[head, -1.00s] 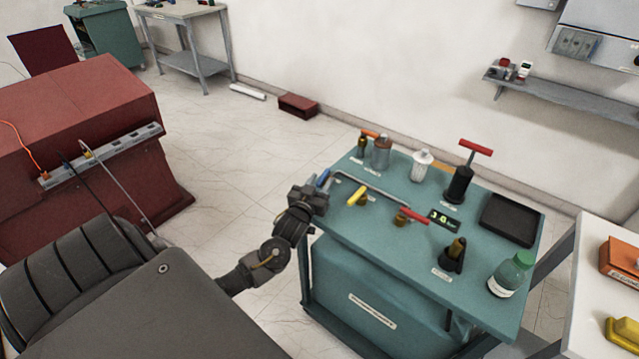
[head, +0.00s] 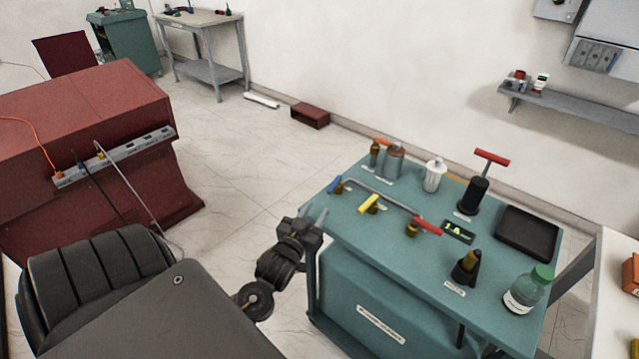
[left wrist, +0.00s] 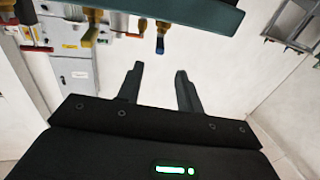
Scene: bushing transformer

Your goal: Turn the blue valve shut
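The blue valve (head: 335,184) is a short blue handle at the left end of a grey pipe on the teal table. It is slanted in the head view and fully in sight. In the left wrist view the blue handle (left wrist: 160,45) hangs near the top centre, beyond the fingers. My left gripper (head: 314,219) is off the table's front left edge, short of the blue valve and not touching it. In the left wrist view its two fingers (left wrist: 158,78) are spread apart with nothing between them. My right gripper is not in view.
A yellow valve (head: 369,203) and a red valve (head: 427,227) stand along the same pipe, right of the blue one. A small display (head: 458,232), bottles and a red T-handled pump (head: 480,185) share the teal table (head: 330,225). Open floor lies left of it.

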